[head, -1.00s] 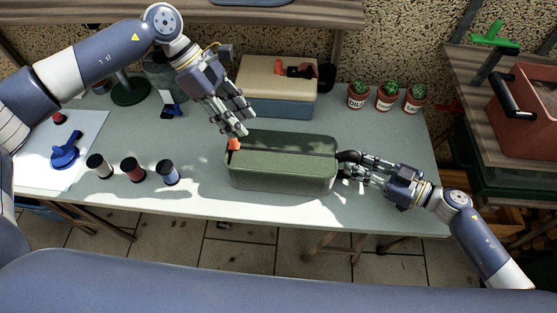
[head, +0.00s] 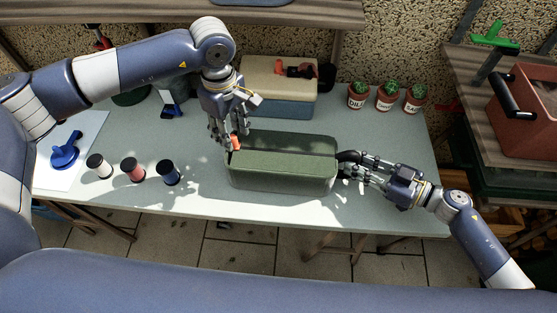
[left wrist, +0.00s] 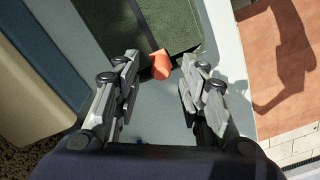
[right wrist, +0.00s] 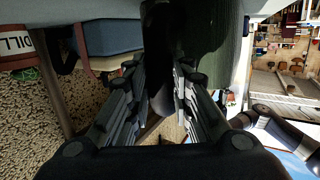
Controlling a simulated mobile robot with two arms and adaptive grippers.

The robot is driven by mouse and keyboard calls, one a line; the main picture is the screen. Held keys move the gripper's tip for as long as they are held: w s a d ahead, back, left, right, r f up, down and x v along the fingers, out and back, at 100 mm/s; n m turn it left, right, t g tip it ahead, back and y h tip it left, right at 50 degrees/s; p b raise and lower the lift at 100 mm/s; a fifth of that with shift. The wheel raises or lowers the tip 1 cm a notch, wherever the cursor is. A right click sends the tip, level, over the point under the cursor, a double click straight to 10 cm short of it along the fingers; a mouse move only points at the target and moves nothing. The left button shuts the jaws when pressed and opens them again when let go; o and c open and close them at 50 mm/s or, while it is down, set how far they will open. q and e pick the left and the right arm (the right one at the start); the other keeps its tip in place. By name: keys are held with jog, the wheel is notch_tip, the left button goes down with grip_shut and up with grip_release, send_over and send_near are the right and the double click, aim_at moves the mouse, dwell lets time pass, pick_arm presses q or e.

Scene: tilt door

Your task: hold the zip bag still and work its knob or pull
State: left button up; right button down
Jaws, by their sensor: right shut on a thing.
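The zip bag is a green box-shaped bag (head: 282,172) on the grey-blue table, with a dark zip line along its top. Its orange pull (head: 235,142) is at the left end; it also shows in the left wrist view (left wrist: 160,64). My left gripper (head: 233,140) is at that left end, above the pull. In the left wrist view its fingers (left wrist: 158,90) are apart, with the pull beyond and between the tips, and I see no contact. My right gripper (head: 350,172) is shut on the black handle at the bag's right end; the dark handle (right wrist: 160,60) lies between its fingers.
A cream and blue box (head: 275,95) stands behind the bag. Potted herbs (head: 387,97) are at the back right. Several spools (head: 133,170) stand left of the bag, near a blue-handled thing (head: 67,152) on a white board. The table front is clear.

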aim_at(308, 153)
pick_arm(q)
jog(key=shift+f, duration=1.15)
pick_arm(e)
jog(key=shift+d+f, duration=0.1)
pick_arm(q)
jog(key=shift+c, duration=0.3)
grip_shut()
jog(key=shift+s+d, duration=0.1)
jog(key=shift+d, duration=9.05)
jog(key=shift+o, duration=0.3)
grip_release()
